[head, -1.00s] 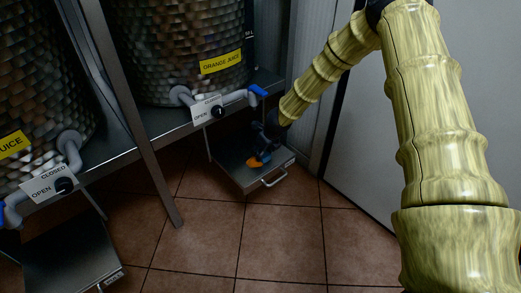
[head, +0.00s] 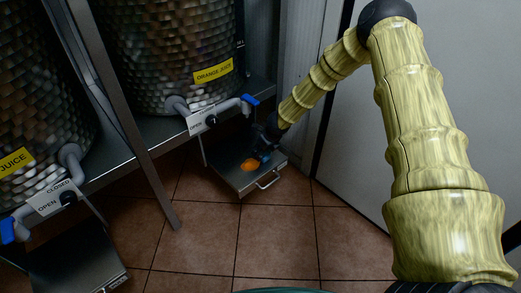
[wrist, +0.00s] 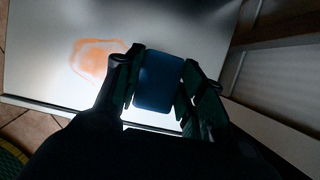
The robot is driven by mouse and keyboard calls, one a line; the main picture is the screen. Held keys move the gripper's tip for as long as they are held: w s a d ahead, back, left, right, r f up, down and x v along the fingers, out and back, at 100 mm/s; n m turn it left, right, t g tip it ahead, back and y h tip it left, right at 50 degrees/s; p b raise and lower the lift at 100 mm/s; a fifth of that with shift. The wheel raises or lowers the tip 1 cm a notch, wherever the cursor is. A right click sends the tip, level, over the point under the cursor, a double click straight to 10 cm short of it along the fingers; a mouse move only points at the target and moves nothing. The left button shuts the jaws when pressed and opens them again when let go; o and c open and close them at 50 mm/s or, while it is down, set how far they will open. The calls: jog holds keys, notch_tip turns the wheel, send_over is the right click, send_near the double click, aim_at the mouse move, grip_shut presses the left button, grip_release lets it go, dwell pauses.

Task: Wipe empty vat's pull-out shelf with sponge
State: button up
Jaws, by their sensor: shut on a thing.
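The pull-out shelf (head: 226,176) is a dark metal tray with a front handle, drawn out below the vat labelled orange juice (head: 165,50). An orange stain (head: 250,164) lies on it; in the wrist view the stain (wrist: 97,60) is a smeared ring with a paler middle. My gripper (head: 266,142) is low over the shelf, to the right of the stain. In the wrist view my gripper (wrist: 160,88) is shut on a blue sponge (wrist: 160,75), beside the stain. I cannot tell whether the sponge touches the shelf. The vat's contents are hidden.
A second vat (head: 30,110) with its own pulled-out shelf (head: 75,260) stands at the left. A steel leg (head: 140,150) rises between them. Valves with blue handles (head: 250,100) hang over the shelves. A pale wall panel (head: 345,150) bounds the right. The tiled floor (head: 265,235) in front is clear.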

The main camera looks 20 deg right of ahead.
aim_at(251, 161)
jog(key=shift+f, duration=0.15)
jog(key=shift+s+a+f+b, duration=0.15)
jog(key=shift+a+b, duration=0.25)
jog(key=shift+b, duration=0.25)
jog(key=a+b, duration=0.2)
jog(key=shift+s+a+b, duration=0.1)
jog(key=shift+s+b, duration=0.25)
jog(key=shift+s, duration=0.05)
jog(key=shift+a+r, duration=0.2)
jog(key=shift+s+a+f+b, duration=0.1)
jog(key=shift+s+a+b, duration=0.15)
jog(key=shift+a+b, duration=0.45)
jog(key=shift+s+a+r+b, duration=0.15)
jog(key=shift+s+a+b, duration=0.05)
jog(key=shift+a+b, duration=0.3)
jog(key=shift+s+a+r+b, duration=0.1)
jog(key=shift+s+a+b, duration=0.1)
jog(key=shift+a+b, duration=0.25)
jog(key=shift+a, duration=0.1)
jog(key=shift+s+a+f+b, duration=0.1)
jog(key=shift+s+a+b, duration=0.2)
jog(key=shift+a+b, duration=0.45)
jog(key=shift+s+a+f+b, duration=0.1)
jog(key=shift+s+a+b, duration=0.2)
jog(key=shift+a+b, duration=0.35)
jog(key=shift+w+a+r+p, duration=0.1)
jog(key=shift+a+r+p, duration=0.1)
jog(key=shift+p, duration=0.3)
